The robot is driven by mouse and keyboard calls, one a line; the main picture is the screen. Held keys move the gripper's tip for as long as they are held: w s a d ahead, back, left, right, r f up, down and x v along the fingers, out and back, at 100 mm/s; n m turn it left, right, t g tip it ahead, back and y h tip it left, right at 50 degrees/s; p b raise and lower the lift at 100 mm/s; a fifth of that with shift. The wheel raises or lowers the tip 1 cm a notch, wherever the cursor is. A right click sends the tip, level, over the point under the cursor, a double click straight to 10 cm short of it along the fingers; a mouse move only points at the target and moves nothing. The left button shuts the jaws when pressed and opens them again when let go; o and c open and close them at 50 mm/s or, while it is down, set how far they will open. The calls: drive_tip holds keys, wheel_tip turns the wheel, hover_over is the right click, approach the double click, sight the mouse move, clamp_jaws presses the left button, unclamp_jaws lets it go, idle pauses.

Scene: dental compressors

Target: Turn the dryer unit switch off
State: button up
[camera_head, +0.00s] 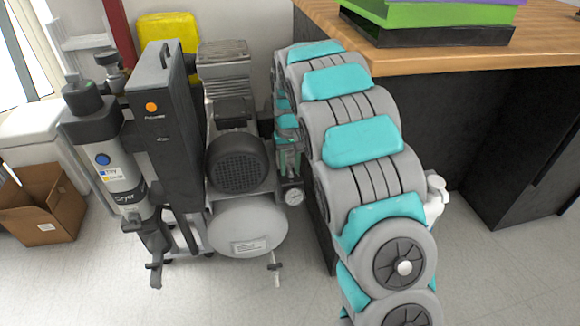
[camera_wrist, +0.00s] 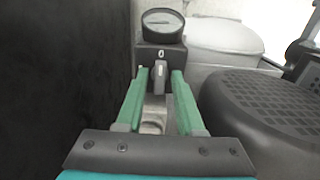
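The switch (camera_wrist: 159,76) is a small grey upright knob on a dark box, below a "0" mark, in the wrist view. A round gauge (camera_wrist: 162,24) sits just above it, and a gauge also shows in the head view (camera_head: 294,197). My gripper (camera_wrist: 160,76) has two green fingers, open, one on each side of the knob, with a small gap visible on both sides. A cylinder labelled "Dryer" (camera_head: 122,165) stands at the left.
A dark ribbed motor cover (camera_head: 237,162) and a pale tank (camera_head: 248,228) are left of my gripper. A wooden-topped desk (camera_head: 450,58) with dark sides is close on the right. A cardboard box (camera_head: 45,205) is on the floor at far left. Front floor is clear.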

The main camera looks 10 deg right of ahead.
sight(290, 170)
drive_tip(key=shift+o, duration=0.6)
wheel_tip(290, 170, up, 7)
drive_tip(key=shift+r, duration=0.4)
